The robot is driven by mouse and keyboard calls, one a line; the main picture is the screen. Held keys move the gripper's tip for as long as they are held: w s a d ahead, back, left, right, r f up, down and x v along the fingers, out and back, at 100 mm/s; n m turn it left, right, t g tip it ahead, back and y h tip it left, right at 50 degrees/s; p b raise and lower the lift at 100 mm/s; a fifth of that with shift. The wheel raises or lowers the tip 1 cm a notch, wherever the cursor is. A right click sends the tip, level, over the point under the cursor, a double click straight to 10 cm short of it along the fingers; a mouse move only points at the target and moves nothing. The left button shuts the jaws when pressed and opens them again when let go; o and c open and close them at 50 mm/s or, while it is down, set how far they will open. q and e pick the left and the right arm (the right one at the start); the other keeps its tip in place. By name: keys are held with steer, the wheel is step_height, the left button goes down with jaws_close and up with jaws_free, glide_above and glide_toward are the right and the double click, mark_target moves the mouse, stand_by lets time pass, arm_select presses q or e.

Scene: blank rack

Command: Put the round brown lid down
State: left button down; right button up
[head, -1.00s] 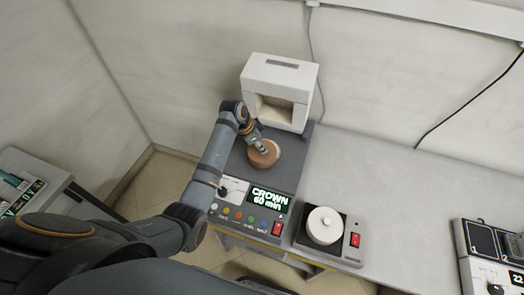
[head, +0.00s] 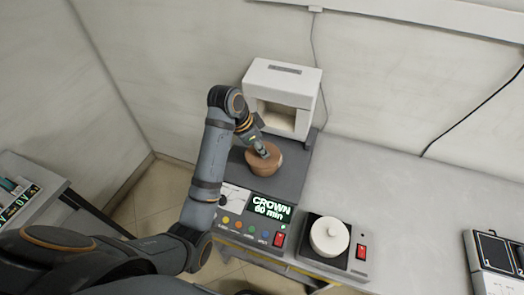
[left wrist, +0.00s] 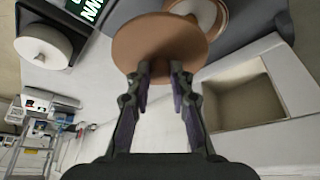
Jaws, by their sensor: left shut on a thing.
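The round brown lid (left wrist: 150,38) is a flat disc in the left wrist view, at the fingertips of my left gripper (left wrist: 160,72). The gripper is shut on it. Beyond the lid's edge shows part of a brown round vessel (left wrist: 224,22) with a pale inside; the lid covers the rest. In the head view my left gripper (head: 263,150) points down at the brown lid and vessel (head: 268,170), which overlap on the dark grey plate (head: 290,180). I cannot tell whether lid and vessel touch. My right gripper is not in view.
A white box with an open front (head: 283,90) stands behind the plate. A control panel (head: 270,208) reading "CROWN 60 min" is in front.

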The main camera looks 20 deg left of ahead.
mark_target(268, 160)
arm_select(q)
steer(key=s+r+p, duration=0.1)
steer(key=s+d+r+p, duration=0.1)
steer(key=s+p, duration=0.2)
steer(key=s, duration=0.2)
steer(key=s+d+r+p, duration=0.1)
steer(key=shift+s+p, duration=0.2)
steer(key=shift+p, duration=0.1)
